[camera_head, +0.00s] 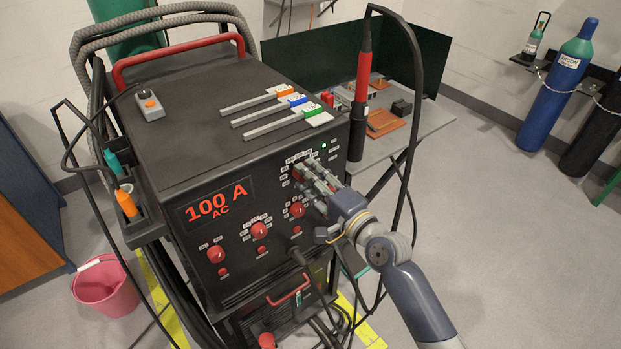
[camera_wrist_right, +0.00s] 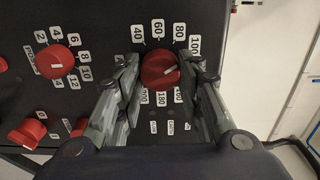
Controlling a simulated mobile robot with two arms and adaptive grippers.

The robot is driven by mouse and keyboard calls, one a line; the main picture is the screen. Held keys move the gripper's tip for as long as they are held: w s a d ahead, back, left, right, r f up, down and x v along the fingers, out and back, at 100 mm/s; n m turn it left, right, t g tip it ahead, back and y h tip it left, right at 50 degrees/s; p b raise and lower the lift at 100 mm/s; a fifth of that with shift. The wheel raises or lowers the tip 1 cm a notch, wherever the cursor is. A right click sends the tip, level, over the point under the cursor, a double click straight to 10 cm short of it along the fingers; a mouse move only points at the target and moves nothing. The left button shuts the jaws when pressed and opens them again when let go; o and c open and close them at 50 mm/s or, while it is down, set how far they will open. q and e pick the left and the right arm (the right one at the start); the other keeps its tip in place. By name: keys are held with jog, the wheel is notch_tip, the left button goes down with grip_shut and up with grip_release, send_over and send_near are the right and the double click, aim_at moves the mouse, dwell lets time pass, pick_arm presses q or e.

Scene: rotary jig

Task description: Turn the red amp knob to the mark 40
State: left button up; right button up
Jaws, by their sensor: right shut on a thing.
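The red amp knob (camera_wrist_right: 160,69) sits on the black front panel of the welding machine, ringed by white number labels. The mark 40 (camera_wrist_right: 137,33) is at its upper left in the right wrist view. The knob's white pointer line points right and slightly up, on the side of the 100 label (camera_wrist_right: 195,45). My right gripper (camera_wrist_right: 160,76) is shut on the knob, one finger on each side. In the head view my right gripper (camera_head: 314,178) reaches the panel's upper right and mostly hides the knob. The display (camera_head: 216,205) reads 100 A AC. My left gripper is not in view.
Another red knob (camera_wrist_right: 54,61) with labels 2 to 14 sits left of the amp knob. More red knobs (camera_head: 259,230) are lower on the panel. A black cable (camera_head: 414,120) hangs close to my right arm. A grey table (camera_head: 428,118) stands behind.

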jog(key=shift+a+r+n+p, duration=0.1)
jog(key=shift+n+p, duration=1.3)
jog(key=shift+n, duration=7.4)
jog(key=o, duration=1.1)
jog(key=v, duration=1.2)
jog(key=shift+s, duration=0.1)
